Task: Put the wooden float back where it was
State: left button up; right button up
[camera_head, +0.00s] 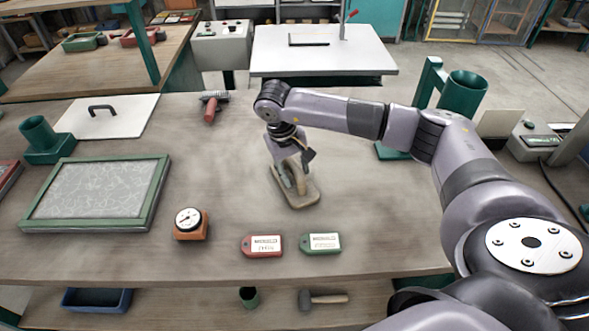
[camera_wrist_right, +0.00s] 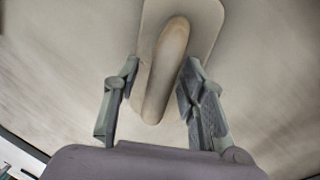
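The wooden float (camera_head: 305,198) is a pale tan board with rounded corners and a raised bar handle, lying on the workbench near the middle in the head view. In the right wrist view its handle (camera_wrist_right: 162,75) runs between the fingers, with the board (camera_wrist_right: 205,25) behind it. My right gripper (camera_head: 291,174) reaches down over the float, and its fingers (camera_wrist_right: 158,92) stand on either side of the handle. A gap shows on the left side; the right finger looks close to the handle, and contact there is unclear. My left gripper is out of view.
A green-framed panel (camera_head: 100,193), an orange dial gauge (camera_head: 190,223), a red tag (camera_head: 262,245) and a green tag (camera_head: 321,243) lie on the workbench (camera_head: 225,150). A red-handled tool (camera_head: 211,106) lies behind. A green cylinder stand (camera_head: 466,93) stands right. Bare bench surrounds the float.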

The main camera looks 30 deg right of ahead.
jog(key=shift+r, duration=0.15)
notch_tip(320, 180, up, 12)
jog(key=a+b, duration=0.2)
jog(key=shift+w+a+b, duration=0.2)
jog(key=shift+b, duration=0.15)
dwell(0.4)
